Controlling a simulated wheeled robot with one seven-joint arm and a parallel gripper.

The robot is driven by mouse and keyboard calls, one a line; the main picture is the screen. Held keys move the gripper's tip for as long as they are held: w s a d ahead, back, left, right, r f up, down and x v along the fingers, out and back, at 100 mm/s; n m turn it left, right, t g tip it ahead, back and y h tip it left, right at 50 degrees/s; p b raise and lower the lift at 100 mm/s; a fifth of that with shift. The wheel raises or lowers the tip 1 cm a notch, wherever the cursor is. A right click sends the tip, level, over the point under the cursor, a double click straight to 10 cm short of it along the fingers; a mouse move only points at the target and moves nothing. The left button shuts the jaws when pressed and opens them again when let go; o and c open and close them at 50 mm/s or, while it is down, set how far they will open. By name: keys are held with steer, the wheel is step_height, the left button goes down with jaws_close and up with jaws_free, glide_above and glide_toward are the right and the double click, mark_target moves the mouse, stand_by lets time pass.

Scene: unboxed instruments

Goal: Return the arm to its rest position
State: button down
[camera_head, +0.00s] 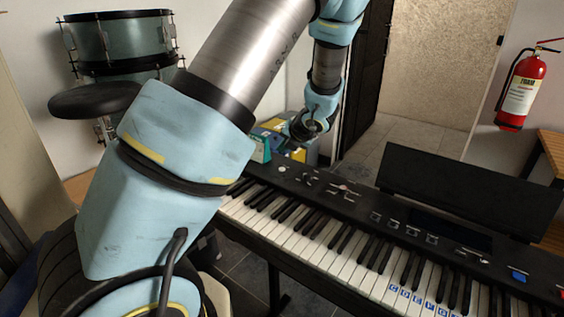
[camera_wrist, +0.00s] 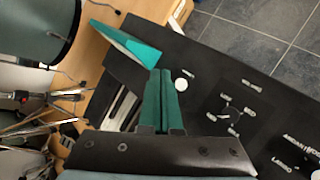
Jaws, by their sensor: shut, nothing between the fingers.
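My gripper (camera_wrist: 161,75) shows in the wrist view with its two dark green fingers together and nothing between them. It hangs over the end of the black keyboard's control panel (camera_wrist: 215,75), close to a white knob. In the head view my blue and grey arm reaches from the lower left up and over to the keyboard (camera_head: 345,200). Its wrist bends down above the keyboard's far left end. My fingers cannot be made out there. A teal, wedge-shaped object (camera_wrist: 127,42) lies just left of the fingers in the wrist view, apart from them; it also shows in the head view (camera_head: 261,149).
A drum (camera_head: 120,40) and a round black stool seat (camera_head: 95,100) stand at the left. A black music rest (camera_head: 470,190) rises behind the keys. A red fire extinguisher (camera_head: 522,90) hangs on the right wall. Open tiled floor (camera_head: 415,135) lies beyond the keyboard.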

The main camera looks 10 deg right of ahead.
steer(key=shift+r+p, duration=0.45)
steer(key=shift+r, duration=0.4)
steer(key=s+a+r+n+g, duration=0.1)
steer(key=s+a+n+g, duration=0.25)
steer(key=a+n, duration=0.55)
steer(key=s+a+r+n+g, duration=0.1)
steer(key=s+a+n+g, duration=0.1)
steer(key=s+a+n, duration=0.6)
steer(key=s+a+r+n+h, duration=0.1)
steer(key=s+n, duration=0.3)
steer(key=n, duration=0.7)
steer(key=s+a+r+n+g+h, duration=0.1)
steer(key=s+n, duration=0.4)
steer(key=n, duration=0.7)
steer(key=shift+s+a+r+h, duration=0.35)
steer(key=shift+a+h, duration=0.25)
steer(key=shift+a, duration=0.4)
